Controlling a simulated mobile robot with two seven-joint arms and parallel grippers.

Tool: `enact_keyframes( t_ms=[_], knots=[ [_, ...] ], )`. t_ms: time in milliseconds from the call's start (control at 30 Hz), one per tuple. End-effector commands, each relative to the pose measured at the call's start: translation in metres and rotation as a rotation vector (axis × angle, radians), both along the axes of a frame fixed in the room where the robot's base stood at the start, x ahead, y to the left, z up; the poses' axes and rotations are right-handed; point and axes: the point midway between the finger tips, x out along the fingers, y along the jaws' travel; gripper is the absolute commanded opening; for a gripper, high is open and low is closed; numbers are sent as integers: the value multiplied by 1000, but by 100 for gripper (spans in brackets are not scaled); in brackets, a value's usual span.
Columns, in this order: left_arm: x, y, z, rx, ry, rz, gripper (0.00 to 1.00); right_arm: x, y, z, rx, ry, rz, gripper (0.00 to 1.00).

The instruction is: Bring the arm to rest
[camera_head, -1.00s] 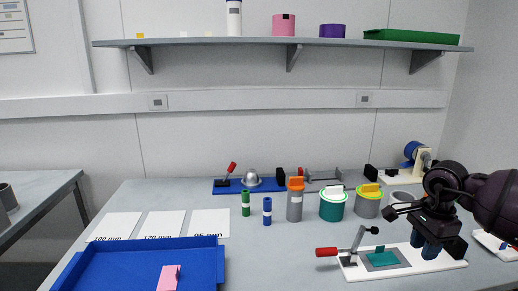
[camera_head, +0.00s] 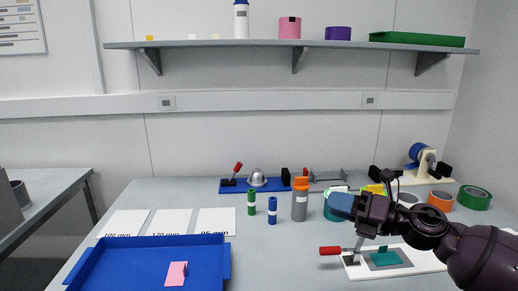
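My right arm comes in from the lower right. Its dark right gripper (camera_head: 342,205) points left above the bench, with blue finger pads at its tip. The fingers overlap in this view, so I cannot tell whether they are open or shut. I see nothing clearly held in them. The gripper covers part of the teal jar (camera_head: 330,214) and most of the yellow-topped jar (camera_head: 376,189). Below it, a white clamp board (camera_head: 428,262) with a red-handled clamp (camera_head: 330,250) and a teal plate (camera_head: 385,259) lies on the bench. My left gripper is out of view.
A blue tray (camera_head: 130,266) with a pink piece (camera_head: 176,273) lies at front left. A grey jar with an orange top (camera_head: 300,203) and green (camera_head: 252,203) and blue (camera_head: 272,211) cylinders stand mid-bench. Orange (camera_head: 441,200) and green (camera_head: 474,197) tape rolls lie at right.

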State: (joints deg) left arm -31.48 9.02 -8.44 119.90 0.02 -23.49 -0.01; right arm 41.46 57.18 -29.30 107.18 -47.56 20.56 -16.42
Motion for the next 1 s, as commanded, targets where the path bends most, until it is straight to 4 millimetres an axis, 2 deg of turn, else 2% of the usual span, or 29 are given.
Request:
enact_keyframes(
  t_ms=[33,167,333,467,667,800,1000],
  knots=[
    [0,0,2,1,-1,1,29,-4,1,-5,143,101,-52,29],
    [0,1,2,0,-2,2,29,-7,-10,-25,461,355,-193,29],
    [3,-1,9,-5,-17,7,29,-22,-31,-73,799,668,-370,29],
    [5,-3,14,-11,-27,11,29,-43,-47,-117,1013,884,-500,29],
    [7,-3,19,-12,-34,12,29,-92,-68,-185,1286,1163,-688,29],
    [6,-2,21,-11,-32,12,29,-135,-78,-228,1440,1310,-804,29],
    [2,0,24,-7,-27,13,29,-204,-90,-274,1626,1434,-937,29]
  ],
)
